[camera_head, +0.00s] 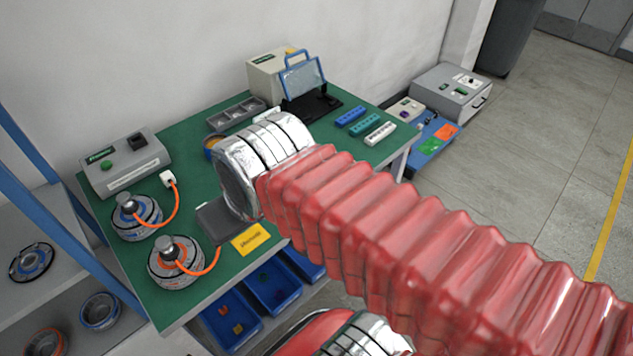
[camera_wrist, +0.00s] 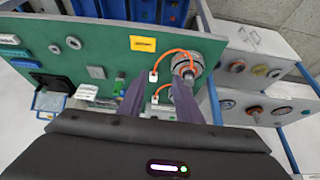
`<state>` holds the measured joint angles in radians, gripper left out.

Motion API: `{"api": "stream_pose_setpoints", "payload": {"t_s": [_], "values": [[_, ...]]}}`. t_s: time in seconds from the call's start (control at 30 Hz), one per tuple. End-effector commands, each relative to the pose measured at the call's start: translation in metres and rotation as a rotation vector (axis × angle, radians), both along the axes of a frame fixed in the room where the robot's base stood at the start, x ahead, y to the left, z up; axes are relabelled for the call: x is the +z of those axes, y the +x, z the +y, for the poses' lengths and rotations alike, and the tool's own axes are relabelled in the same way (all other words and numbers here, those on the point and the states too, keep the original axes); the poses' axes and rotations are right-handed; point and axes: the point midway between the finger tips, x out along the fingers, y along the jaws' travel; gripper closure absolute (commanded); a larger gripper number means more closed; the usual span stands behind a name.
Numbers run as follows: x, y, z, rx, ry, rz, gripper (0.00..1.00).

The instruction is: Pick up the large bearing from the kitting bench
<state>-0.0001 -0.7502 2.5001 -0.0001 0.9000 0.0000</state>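No part is clearly recognisable as the large bearing. The green bench top (camera_head: 195,190) also shows in the head view, partly hidden by my red-sleeved arm. My gripper (camera_wrist: 152,90) has its two dark fingers apart with nothing between them, above the bench edge near the orange-cabled motors.
Two hub motors (camera_head: 138,218) (camera_head: 176,263) with orange cables stand at the bench's left. A grey control box (camera_head: 125,163) is behind them. A yellow card (camera_head: 251,239) lies near the front edge. Blue bins (camera_head: 233,318) sit below; a grey shelf (camera_head: 65,285) with ring parts is left.

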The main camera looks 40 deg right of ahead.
Motion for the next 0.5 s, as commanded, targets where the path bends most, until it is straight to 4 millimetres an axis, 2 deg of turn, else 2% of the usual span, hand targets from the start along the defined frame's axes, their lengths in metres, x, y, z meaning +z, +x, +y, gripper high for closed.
{"api": "stream_pose_setpoints", "payload": {"t_s": [0.07,0.27,0.37,0.5], "values": [[0.000,0.000,0.000,0.000,0.000,0.000,0.69],[0.000,0.003,-0.002,-0.037,0.018,0.002,0.55],[-0.001,0.008,-0.013,-0.122,0.056,0.007,0.48],[-0.004,0.021,-0.025,-0.323,0.150,0.014,0.39]]}}
